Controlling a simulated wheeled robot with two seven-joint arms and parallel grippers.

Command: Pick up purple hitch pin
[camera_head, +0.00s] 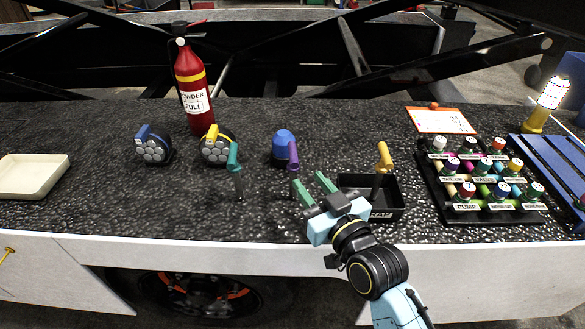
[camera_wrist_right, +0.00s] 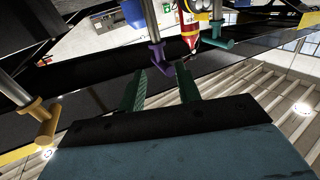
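The purple hitch pin (camera_head: 293,153) stands upright beside a blue rounded part on the dark speckled counter. In the right wrist view the purple hitch pin (camera_wrist_right: 158,66) shows in line with the gap between my fingertips. My right gripper (camera_head: 311,184) has its green fingers spread and is empty, in front of the pin and slightly to its right. In the right wrist view my right gripper (camera_wrist_right: 162,80) also shows open. I cannot tell exactly how far the pin is from the fingertips. My left gripper is not in view.
A teal pin (camera_head: 234,157) stands left of the purple one. A yellow pin (camera_head: 384,158) stands at the black bin (camera_head: 390,213) on the right. A fire extinguisher (camera_head: 192,82) stands behind. A bottle rack (camera_head: 440,205) is farther right; a cream tray (camera_head: 32,176) lies far left.

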